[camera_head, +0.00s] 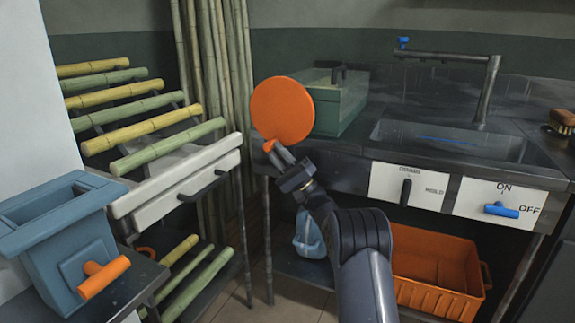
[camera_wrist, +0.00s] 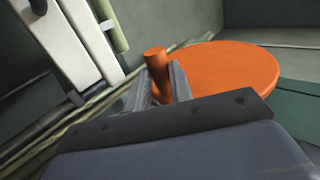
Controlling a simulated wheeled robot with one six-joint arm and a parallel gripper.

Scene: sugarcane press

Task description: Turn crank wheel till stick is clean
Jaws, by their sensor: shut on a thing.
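The orange crank wheel (camera_head: 282,109) is a round disc in the middle of the head view. An orange handle peg (camera_head: 269,146) sits at its lower left edge. My gripper (camera_head: 275,153) reaches up from below and is shut on this peg. In the wrist view the peg (camera_wrist: 157,66) stands between the two fingers of my gripper (camera_wrist: 160,88), with the wheel (camera_wrist: 228,76) just to the right. I cannot make out a stick in the wheel or how clean any stick is.
Yellow and green canes (camera_head: 140,131) lie on a rack at left, above a white drawer unit (camera_head: 180,178). A blue-grey hopper box (camera_head: 70,235) with an orange handle stands front left. A sink counter (camera_head: 400,150) is at right, with an orange crate (camera_head: 435,270) below.

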